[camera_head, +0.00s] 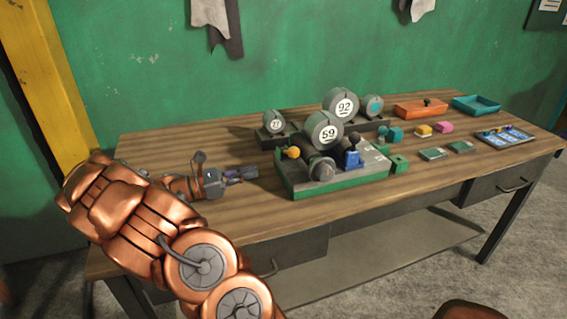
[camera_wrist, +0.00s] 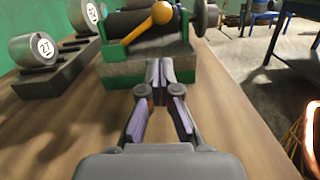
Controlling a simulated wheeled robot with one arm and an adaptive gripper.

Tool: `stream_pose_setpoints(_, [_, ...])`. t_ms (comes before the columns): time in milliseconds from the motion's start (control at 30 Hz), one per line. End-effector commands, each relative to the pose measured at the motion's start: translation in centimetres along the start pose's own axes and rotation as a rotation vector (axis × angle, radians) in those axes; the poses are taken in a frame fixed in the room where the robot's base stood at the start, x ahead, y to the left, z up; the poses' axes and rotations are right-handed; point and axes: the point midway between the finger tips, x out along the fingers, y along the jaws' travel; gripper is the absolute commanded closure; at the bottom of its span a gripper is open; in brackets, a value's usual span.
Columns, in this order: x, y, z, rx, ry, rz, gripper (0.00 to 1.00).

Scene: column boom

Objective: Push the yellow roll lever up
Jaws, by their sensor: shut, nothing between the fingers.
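The yellow roll lever (camera_head: 291,152) is a ball-ended lever on the left end of a green and grey machine (camera_head: 330,184) on the table. In the wrist view its yellow ball (camera_wrist: 161,13) is at the top centre, and its yellow stem slants down to the left across a dark roller. My gripper (camera_head: 256,172) is to the left of the machine, low over the tabletop. In the wrist view my gripper (camera_wrist: 157,72) has its fingertips together and empty, in front of the green base and lower than the lever. Whether the fingertips touch the base is unclear.
Round grey weights marked 27 (camera_head: 274,121), 59 (camera_head: 323,131) and 92 (camera_head: 341,104) stand behind the machine. A blue lever (camera_head: 352,158) is on its right part. Orange (camera_head: 420,107) and teal (camera_head: 476,104) trays sit at the back right. The table's front left is clear.

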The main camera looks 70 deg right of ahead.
Motion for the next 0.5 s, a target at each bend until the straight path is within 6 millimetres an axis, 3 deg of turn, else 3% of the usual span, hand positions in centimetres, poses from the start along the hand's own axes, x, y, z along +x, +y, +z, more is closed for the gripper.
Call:
stream_pose_setpoints(267, [0.7, -0.1, 0.1, 0.001, 0.000, -0.003, 1.00])
stream_pose_setpoints(500, [4.2, -0.1, 0.2, 0.003, 0.000, -0.004, 1.00])
